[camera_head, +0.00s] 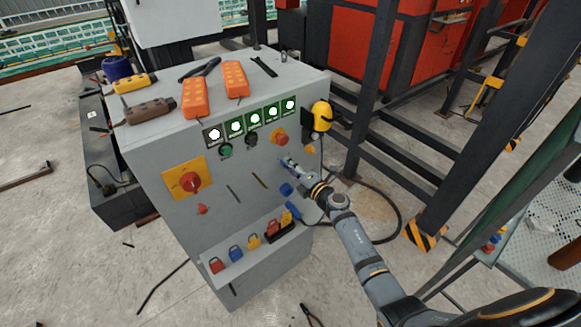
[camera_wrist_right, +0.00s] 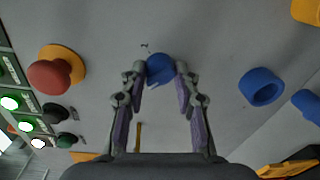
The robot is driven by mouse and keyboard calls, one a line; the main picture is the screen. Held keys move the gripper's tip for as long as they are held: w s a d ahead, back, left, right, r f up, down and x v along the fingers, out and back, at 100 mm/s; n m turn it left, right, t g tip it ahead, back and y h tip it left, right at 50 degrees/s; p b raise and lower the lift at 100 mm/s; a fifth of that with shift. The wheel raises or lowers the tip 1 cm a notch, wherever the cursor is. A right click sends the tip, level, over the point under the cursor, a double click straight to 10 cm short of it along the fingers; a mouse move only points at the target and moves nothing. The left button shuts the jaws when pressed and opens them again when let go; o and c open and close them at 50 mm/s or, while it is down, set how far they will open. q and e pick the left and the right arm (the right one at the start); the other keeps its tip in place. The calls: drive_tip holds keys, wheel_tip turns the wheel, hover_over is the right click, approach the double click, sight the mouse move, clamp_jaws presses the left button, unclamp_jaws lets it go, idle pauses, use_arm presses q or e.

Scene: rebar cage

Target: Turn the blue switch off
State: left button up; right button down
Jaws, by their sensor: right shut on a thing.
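The blue switch (camera_wrist_right: 159,66) is a small blue knob on the grey front panel of the control cabinet (camera_head: 236,190). In the right wrist view my right gripper (camera_wrist_right: 161,76) has its two fingertips on either side of the knob and is shut on it. In the head view my right gripper (camera_head: 290,164) reaches the right part of the panel from the lower right and hides most of the knob. The knob's exact turn angle is hard to tell. My left gripper is in neither view.
A red button on a yellow base (camera_head: 280,137) sits above the gripper. Green and white lamps (camera_head: 255,118) line the top. A ledge below holds padlocks (camera_head: 236,253). A steel post (camera_head: 372,90) stands at right.

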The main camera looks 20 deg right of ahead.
idle(0.4)
drive_tip(key=c, duration=1)
unclamp_jaws()
drive_tip(key=v, duration=1.2)
drive_tip(key=shift+r, duration=0.1)
